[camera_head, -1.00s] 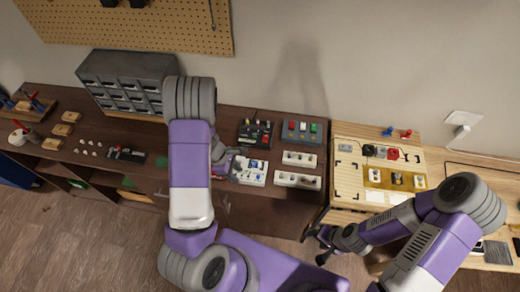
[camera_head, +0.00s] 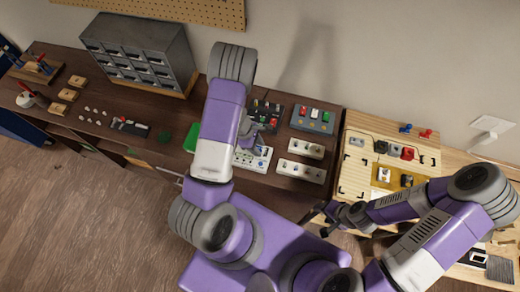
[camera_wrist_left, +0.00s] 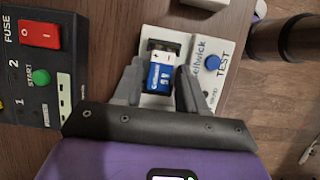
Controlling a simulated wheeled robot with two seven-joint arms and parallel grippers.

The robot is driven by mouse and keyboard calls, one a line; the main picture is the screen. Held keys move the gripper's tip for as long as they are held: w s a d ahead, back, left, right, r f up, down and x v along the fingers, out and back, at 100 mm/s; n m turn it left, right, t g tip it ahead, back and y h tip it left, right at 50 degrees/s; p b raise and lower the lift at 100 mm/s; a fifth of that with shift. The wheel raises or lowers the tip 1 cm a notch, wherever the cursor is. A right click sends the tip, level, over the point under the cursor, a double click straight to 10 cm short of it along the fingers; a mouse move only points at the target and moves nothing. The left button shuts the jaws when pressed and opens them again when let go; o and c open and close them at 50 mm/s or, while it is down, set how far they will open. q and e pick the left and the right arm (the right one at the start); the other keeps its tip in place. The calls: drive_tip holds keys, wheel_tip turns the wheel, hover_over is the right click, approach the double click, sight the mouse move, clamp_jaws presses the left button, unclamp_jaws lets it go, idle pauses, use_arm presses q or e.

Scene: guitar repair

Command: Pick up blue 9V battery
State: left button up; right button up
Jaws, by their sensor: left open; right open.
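The blue and white 9V battery (camera_wrist_left: 160,73) sits in a dark slot of a white tester (camera_wrist_left: 196,45) with a blue button marked TEST. My left gripper (camera_wrist_left: 161,80) is open, with one finger on each side of the battery in the wrist view. I cannot tell whether the fingers touch it. In the head view the white tester (camera_head: 262,160) is partly covered by my left arm, and the left gripper (camera_head: 256,124) is partly hidden there. My right gripper (camera_head: 318,215) is open and empty in front of the bench.
A dark switch box (camera_wrist_left: 36,75) with a red FUSE switch stands left of the tester. White sockets (camera_head: 301,170) and a grey button box (camera_head: 312,118) lie to the right. A green box (camera_head: 193,138) is beside my left arm. A drawer cabinet (camera_head: 140,52) stands behind.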

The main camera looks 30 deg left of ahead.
use_arm(q)
drive_tip(key=shift+c, duration=0.5)
clamp_jaws()
